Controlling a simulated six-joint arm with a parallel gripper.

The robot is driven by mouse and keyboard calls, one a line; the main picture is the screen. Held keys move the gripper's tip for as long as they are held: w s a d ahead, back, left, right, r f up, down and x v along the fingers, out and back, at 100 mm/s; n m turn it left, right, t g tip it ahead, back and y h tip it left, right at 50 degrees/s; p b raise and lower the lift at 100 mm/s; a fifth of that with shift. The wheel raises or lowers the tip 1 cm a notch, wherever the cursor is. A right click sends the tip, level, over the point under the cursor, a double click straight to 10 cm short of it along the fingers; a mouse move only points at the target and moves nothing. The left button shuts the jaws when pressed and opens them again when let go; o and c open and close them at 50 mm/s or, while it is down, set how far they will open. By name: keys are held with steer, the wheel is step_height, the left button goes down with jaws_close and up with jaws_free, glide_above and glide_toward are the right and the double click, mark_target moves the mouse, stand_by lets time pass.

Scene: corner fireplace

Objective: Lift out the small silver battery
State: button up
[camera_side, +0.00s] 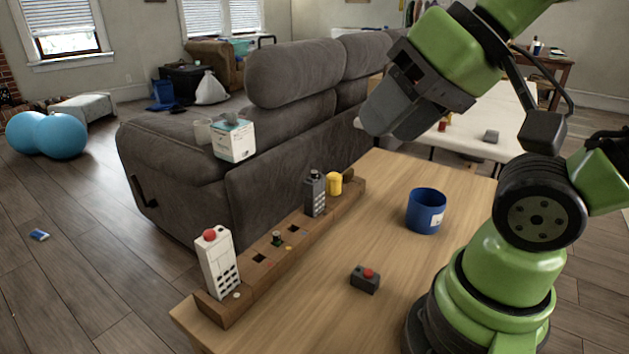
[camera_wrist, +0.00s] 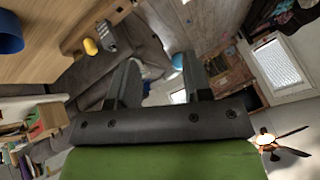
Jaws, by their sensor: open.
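A long wooden rack (camera_side: 325,221) with square slots lies along the table's sofa-side edge; part of it shows in the wrist view (camera_wrist: 72,42). Several small pieces sit in it, including a small dark greenish piece (camera_side: 277,239) and a pale round-topped piece (camera_side: 236,295). I cannot tell which, if any, is the small silver battery. My gripper (camera_side: 378,122) is raised above the far part of the table, well apart from the rack. In the wrist view its two grey fingers (camera_wrist: 160,85) stand apart with nothing between them.
A white remote with a red ball (camera_side: 219,262), a dark grey handset (camera_side: 315,193) and a yellow cylinder (camera_side: 334,184) stand in the rack. A blue cup (camera_side: 426,211) and a small dark box with a red button (camera_side: 365,279) are on the table. A grey sofa (camera_side: 290,140) stands behind.

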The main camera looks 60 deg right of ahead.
steer(key=w+d+r+g+h, duration=0.1)
steer(key=w+d+g, duration=0.15)
steer(key=w, duration=0.35)
steer(key=m+g+h, duration=0.2)
steer(key=m+g, duration=0.1)
steer(key=g, duration=0.1)
glide_above(315, 170)
step_height(315, 170, down, 13)
steer(key=shift+t, duration=0.25)
step_height(315, 170, down, 6)
steer(key=shift+a+f, duration=0.1)
jaws_close()
